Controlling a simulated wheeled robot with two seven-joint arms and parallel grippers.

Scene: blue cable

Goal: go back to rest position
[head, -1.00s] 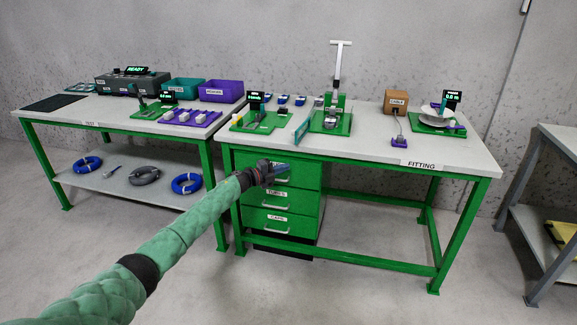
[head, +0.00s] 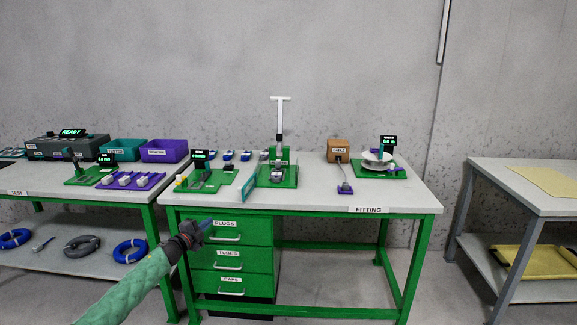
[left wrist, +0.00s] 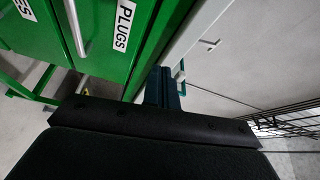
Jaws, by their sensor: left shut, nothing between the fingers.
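My left gripper (head: 203,228) is shut and empty in the head view, in front of the green drawer cabinet under the fitting table (head: 400,204). The left wrist view shows its dark fingers (left wrist: 162,88) together, with the PLUGS drawer (left wrist: 122,28) beyond them. In the head view that drawer (head: 238,231) is the top one, and it is closed. I cannot tell the exact gap between gripper and drawer. My right gripper is not in view.
The test table (head: 40,190) stands at left, with coiled blue cable (head: 130,251) on its lower shelf. A press (head: 279,170) stands on the fitting table. A grey table (head: 520,190) is at right. Floor between the right-hand tables is clear.

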